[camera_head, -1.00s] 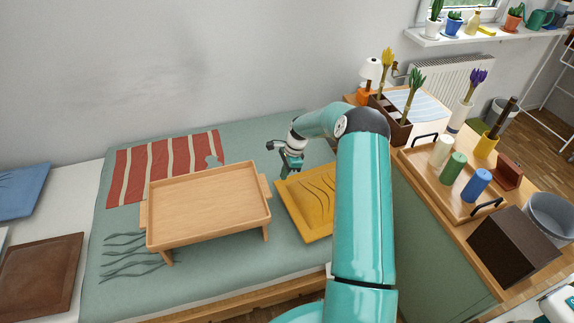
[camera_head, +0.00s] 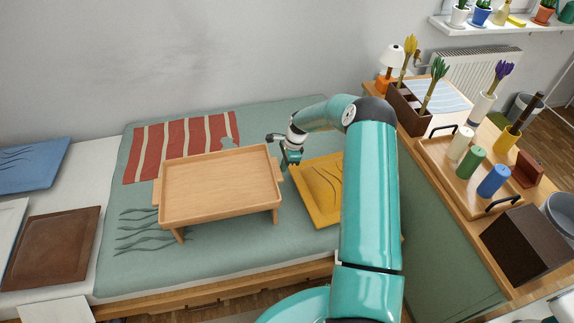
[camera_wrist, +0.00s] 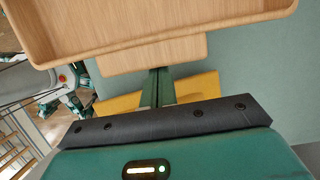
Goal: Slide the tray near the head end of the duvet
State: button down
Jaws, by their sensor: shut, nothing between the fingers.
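The tray (camera_head: 220,187) is a pale wooden bed tray with short legs and end handles. It stands on the green duvet (camera_head: 262,228), its left part close to the red striped cloth. My gripper (camera_head: 291,163) is shut and empty at the tray's right end, beside its right handle. In the wrist view, the tray (camera_wrist: 150,22) fills the top, with its handle (camera_wrist: 152,54) just beyond my closed fingers (camera_wrist: 158,88). The fingertips appear at or just under the handle's edge; I cannot tell whether they touch.
A yellow cushion (camera_head: 318,196) lies right of the tray. A red striped cloth (camera_head: 180,145) lies behind it. A blue cushion (camera_head: 32,164) and a brown cushion (camera_head: 52,245) lie on the white sheet at left. A cabinet (camera_head: 450,235) with a candle tray stands right. The wall is behind.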

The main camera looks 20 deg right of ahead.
aim_at(214, 186)
jog(key=w+a, duration=0.1)
jog(key=a, duration=0.7)
jog(key=w+a, duration=0.2)
jog(key=a, duration=0.7)
jog(key=w+a, duration=0.1)
jog(key=a, duration=0.7)
jog(key=shift+w+a, duration=0.2)
jog(key=shift+a, duration=0.1)
